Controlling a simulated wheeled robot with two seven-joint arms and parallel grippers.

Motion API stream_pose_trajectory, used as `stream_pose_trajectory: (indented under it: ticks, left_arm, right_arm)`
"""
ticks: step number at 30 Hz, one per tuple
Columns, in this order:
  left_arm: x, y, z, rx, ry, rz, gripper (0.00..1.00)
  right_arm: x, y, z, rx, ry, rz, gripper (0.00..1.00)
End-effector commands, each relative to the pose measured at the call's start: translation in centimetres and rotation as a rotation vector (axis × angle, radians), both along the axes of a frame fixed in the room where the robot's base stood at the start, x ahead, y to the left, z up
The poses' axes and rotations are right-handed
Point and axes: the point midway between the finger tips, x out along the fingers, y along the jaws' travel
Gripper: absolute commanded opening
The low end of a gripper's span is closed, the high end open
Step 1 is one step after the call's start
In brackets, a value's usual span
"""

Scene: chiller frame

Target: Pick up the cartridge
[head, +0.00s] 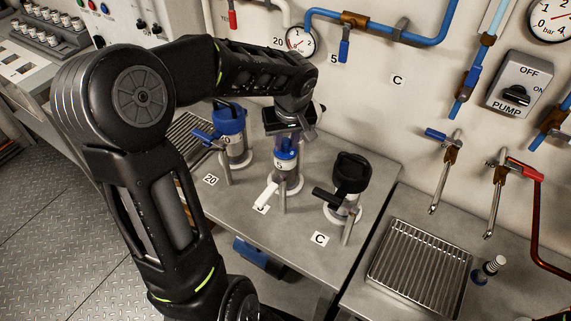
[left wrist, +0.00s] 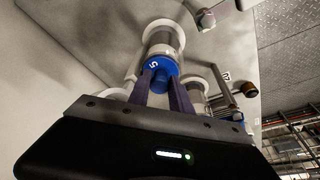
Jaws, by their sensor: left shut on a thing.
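The cartridge (head: 286,161) has a blue cap marked 5 and stands upright in the middle holder on the grey bench. My left gripper (head: 287,138) reaches down over it from above and is shut on its top. In the left wrist view the two purple fingers (left wrist: 163,84) lie on either side of the narrow top of the blue cap (left wrist: 160,66). The cartridge's lower part is in the clear holder, partly hidden by the holder's post and white lever.
A blue-topped unit (head: 230,119) by the label 20 stands left, and a black-topped unit (head: 351,173) by the label C stands right. A drain grate (head: 420,267) lies farther right. Pipes, taps and a pump switch (head: 515,92) line the wall behind.

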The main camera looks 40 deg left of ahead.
Motion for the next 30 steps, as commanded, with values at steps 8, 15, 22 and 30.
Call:
stream_pose_trajectory:
  ticks: [8, 15, 22, 30]
  left_arm:
    - [0.0, 0.0, 0.0, 0.0, -0.001, 0.0, 0.0]
    - [0.0, 0.0, 0.7, 0.0, -0.001, 0.0, 0.0]
    - [0.1, 0.0, 4.4, 0.0, -0.004, 0.0, 0.0]
    - [0.1, 0.0, 11.4, 0.002, -0.004, -0.001, 0.0]
  right_arm:
    - [0.0, 0.0, 0.0, 0.0, 0.0, 0.0, 0.0]
    - [0.0, 0.0, 0.4, -0.001, 0.001, -0.001, 0.0]
    - [-0.3, -0.1, 2.6, -0.006, 0.008, -0.002, 0.0]
    - [-0.5, -0.5, 6.2, -0.015, 0.025, -0.004, 0.0]
